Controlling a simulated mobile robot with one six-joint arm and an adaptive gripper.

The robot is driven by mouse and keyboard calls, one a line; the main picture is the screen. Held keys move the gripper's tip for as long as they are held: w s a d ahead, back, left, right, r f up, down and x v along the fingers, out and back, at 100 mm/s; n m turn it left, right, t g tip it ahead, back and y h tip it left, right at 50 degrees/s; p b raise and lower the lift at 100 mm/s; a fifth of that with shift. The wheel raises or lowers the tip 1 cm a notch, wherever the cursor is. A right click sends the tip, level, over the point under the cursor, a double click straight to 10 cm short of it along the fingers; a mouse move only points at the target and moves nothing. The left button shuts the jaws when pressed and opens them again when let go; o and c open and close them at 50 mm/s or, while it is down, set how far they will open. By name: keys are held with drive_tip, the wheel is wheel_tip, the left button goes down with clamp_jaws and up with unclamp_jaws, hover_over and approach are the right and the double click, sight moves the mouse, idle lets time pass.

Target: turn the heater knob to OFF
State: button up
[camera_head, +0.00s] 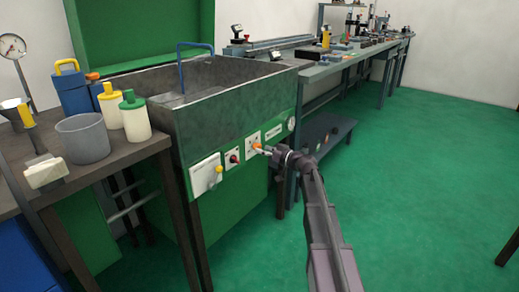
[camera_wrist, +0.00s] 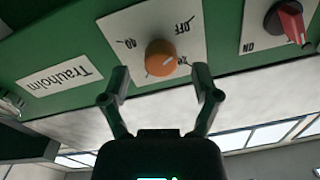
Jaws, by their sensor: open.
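The heater knob (camera_wrist: 161,54) is round and orange, on a white plate (camera_wrist: 138,20) that appears upside down in the wrist view. The plate carries an OFF mark and other marks around the knob. A pale pointer line shows on the knob's face, toward its right side; the exact setting is hard to read. In the head view the knob (camera_head: 256,146) is on the green front panel below the tank. My gripper (camera_wrist: 160,80) is open, with one finger on each side of the knob in the wrist view. I cannot tell whether they touch it.
A red switch (camera_wrist: 290,22) on its own plate is beside the knob plate, and a Trauholm label (camera_wrist: 60,82) is on the other side. The metal tank (camera_head: 215,105) stands above the panel. A side table (camera_head: 85,175) holds bottles. The green floor (camera_head: 430,190) at right is clear.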

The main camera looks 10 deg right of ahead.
drive_tip(key=v, duration=0.9)
drive_tip(key=shift+s, duration=0.2)
drive_tip(key=s+a+f+g+h+p, duration=0.3)
drive_tip(key=s+a+f+g, duration=0.55)
drive_tip(key=s+a, duration=0.3)
drive_tip(key=s+f+m+g+h+p, duration=0.1)
drive_tip(key=s+f+m+g+h, duration=0.2)
drive_tip(key=s, duration=0.5)
drive_tip(key=s+f+m+g+h+p, duration=0.1)
drive_tip(key=s+f+m+h, duration=0.1)
drive_tip(key=s+h, duration=0.5)
wheel_tip(320, 180, up, 38)
drive_tip(key=s+d+p, duration=0.1)
drive_tip(key=s+p, duration=0.1)
drive_tip(key=p, duration=3.6)
drive_tip(key=shift+d+m, duration=0.25)
drive_tip(key=shift+m, duration=0.15)
drive_tip(key=shift+g, duration=0.25)
